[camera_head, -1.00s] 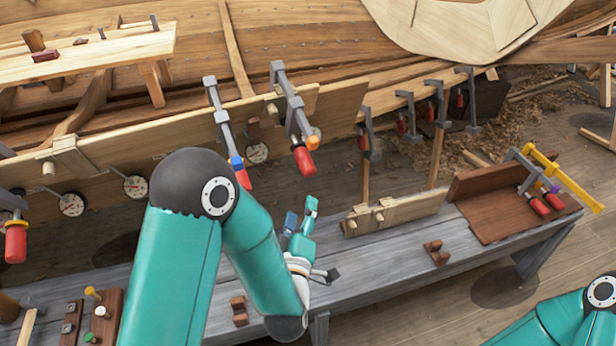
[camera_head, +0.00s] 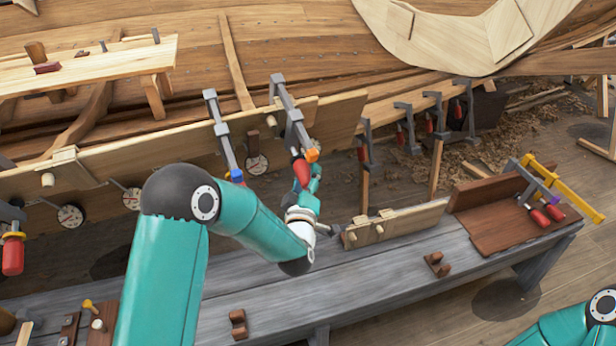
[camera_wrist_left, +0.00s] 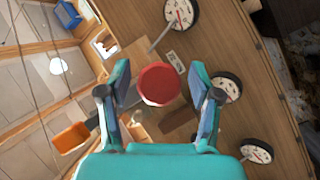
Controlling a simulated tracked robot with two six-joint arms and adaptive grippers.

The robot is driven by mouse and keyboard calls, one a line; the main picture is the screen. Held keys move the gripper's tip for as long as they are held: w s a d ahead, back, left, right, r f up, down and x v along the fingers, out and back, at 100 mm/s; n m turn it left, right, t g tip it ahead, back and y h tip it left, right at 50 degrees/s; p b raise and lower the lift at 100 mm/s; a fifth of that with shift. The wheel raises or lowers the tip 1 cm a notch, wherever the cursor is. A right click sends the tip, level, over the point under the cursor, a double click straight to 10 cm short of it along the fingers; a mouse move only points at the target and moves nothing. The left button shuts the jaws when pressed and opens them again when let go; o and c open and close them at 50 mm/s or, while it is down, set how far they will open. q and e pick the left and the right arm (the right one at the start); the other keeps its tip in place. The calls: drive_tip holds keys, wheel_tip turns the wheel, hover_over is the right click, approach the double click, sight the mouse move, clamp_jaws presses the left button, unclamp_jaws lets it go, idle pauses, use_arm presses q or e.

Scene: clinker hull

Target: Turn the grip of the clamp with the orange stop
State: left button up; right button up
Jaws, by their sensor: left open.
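The clamp with the orange stop (camera_head: 312,155) hangs on the upper edge of the plank, its grey bar (camera_head: 290,112) slanting down to a red grip (camera_head: 301,172). My left gripper (camera_head: 315,183) is at this grip, its fingers partly hidden in the head view. In the left wrist view the round red end of the grip (camera_wrist_left: 158,84) shows between the two spread fingers of my left gripper (camera_wrist_left: 162,100), with gaps on both sides. The orange stop (camera_wrist_left: 70,137) is at the left there. My right gripper is out of view.
A clamp with a blue stop (camera_head: 236,175) hangs close on the left. Dial gauges (camera_head: 256,164) sit along the plank (camera_head: 340,120). Below is a grey bench (camera_head: 385,270) with wooden blocks (camera_head: 437,262) and a small clamped board (camera_head: 395,222).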

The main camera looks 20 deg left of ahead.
use_arm(q)
drive_tip(key=shift+w, duration=0.15)
drive_tip(key=shift+c, duration=0.3)
drive_tip(key=c, duration=1.1)
drive_tip(key=shift+d, duration=0.1)
